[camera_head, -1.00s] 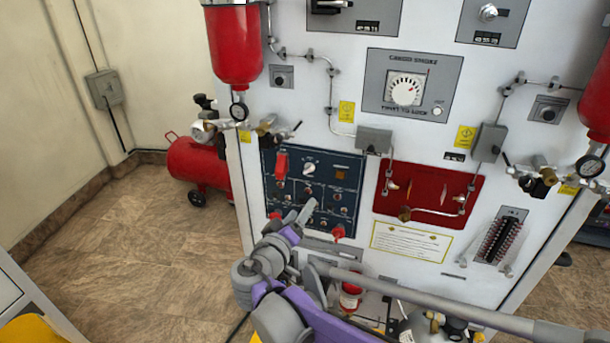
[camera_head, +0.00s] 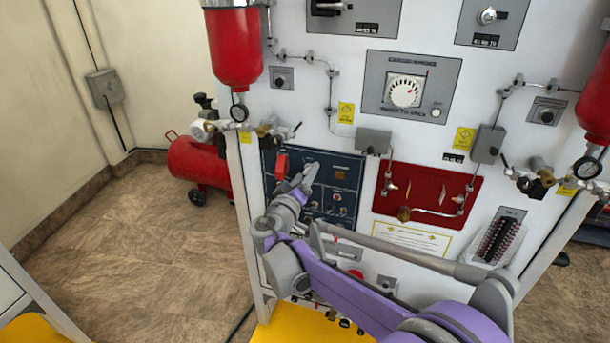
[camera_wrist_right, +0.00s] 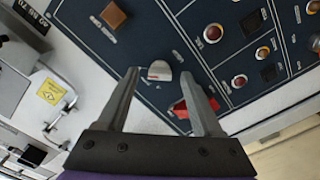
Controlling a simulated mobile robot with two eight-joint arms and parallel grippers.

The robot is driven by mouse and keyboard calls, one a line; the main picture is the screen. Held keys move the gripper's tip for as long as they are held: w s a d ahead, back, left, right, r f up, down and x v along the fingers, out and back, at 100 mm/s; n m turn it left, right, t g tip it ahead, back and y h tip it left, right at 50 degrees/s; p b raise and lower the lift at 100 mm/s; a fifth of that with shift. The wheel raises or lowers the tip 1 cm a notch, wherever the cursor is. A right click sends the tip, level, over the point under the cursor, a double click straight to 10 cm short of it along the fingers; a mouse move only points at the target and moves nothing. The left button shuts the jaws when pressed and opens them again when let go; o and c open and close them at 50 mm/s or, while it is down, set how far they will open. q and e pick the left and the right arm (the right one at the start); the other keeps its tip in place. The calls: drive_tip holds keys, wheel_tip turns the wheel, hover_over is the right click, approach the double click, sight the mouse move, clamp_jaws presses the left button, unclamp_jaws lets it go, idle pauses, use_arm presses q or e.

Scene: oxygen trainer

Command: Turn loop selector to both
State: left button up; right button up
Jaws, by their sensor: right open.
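The dark blue control panel (camera_head: 345,170) is on the lower left of the white trainer front. A pale rounded selector knob (camera_wrist_right: 160,70) shows on it in the right wrist view; its lettering is too small to read. My right gripper (camera_wrist_right: 160,78) is open, with one fingertip on each side of the knob in that picture. I cannot tell whether the fingers touch it. In the head view my right gripper (camera_head: 307,176) is in front of the panel's upper part and hides most of the knob. My left gripper is not in view.
A red switch cover (camera_head: 281,166) is close left of the gripper; it also shows beside a finger in the wrist view (camera_wrist_right: 183,108). A red panel with tubing (camera_head: 430,180) is to the right. A white dial (camera_head: 404,92) is above. Open floor (camera_head: 130,250) is at left.

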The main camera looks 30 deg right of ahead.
clamp_jaws()
idle(0.4)
drive_tip(key=shift+n, duration=4.4)
unclamp_jaws()
